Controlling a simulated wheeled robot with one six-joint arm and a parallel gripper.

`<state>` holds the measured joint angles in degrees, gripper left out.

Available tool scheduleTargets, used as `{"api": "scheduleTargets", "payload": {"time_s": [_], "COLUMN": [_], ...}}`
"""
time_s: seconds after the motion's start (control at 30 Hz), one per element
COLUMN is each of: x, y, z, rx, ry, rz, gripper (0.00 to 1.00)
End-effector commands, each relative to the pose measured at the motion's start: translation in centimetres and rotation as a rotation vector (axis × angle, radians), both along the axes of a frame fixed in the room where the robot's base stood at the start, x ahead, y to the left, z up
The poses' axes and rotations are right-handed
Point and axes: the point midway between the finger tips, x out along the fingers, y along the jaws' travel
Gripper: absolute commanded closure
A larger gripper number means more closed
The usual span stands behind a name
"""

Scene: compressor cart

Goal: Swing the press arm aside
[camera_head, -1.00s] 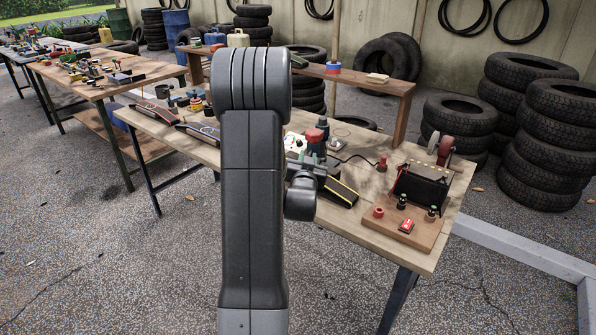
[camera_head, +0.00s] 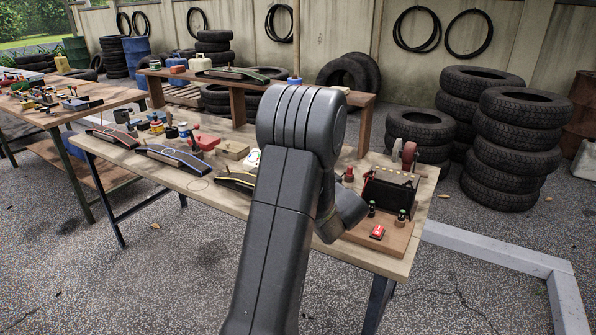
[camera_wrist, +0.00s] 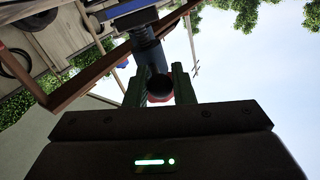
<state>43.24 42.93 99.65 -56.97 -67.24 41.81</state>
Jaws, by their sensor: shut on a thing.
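In the wrist view my gripper (camera_wrist: 157,88) has its two green fingers closed on a dark, round-ended part (camera_wrist: 159,84) with some red beside it. A dark blue-black cylinder (camera_wrist: 148,52) runs up from there to a ribbed black section under a blue piece (camera_wrist: 128,8). I cannot tell for certain whether the held part is the press arm. In the head view my own arm covers the gripper and what it holds. No press arm can be made out clearly there.
The wooden table (camera_head: 225,200) bears a black box (camera_head: 388,190) on a brown board at right, a red block (camera_head: 205,141), a beige block (camera_head: 232,150) and strip-like trays (camera_head: 172,157). A raised shelf (camera_head: 362,98) runs behind. Tyre stacks (camera_head: 515,150) stand at right.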

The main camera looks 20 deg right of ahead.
Motion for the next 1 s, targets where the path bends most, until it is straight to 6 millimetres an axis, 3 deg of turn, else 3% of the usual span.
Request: {"api": "scheduleTargets", "payload": {"time_s": [0.27, 0.73, 0.77, 0.83, 1.0], "x": [0.01, 0.06, 0.06, 0.05, 0.03], "y": [-1.04, -1.11, -1.11, -1.11, -1.1], "z": [0.18, 0.24, 0.24, 0.22, 0.14], "rx": [-0.003, -0.003, -0.003, -0.003, -0.002], "ry": [-0.003, -0.006, -0.006, -0.006, -0.004], "rz": [0.049, 0.058, 0.058, 0.058, 0.057], "gripper": [1.0, 1.0, 0.72, 0.58, 0.57]}}
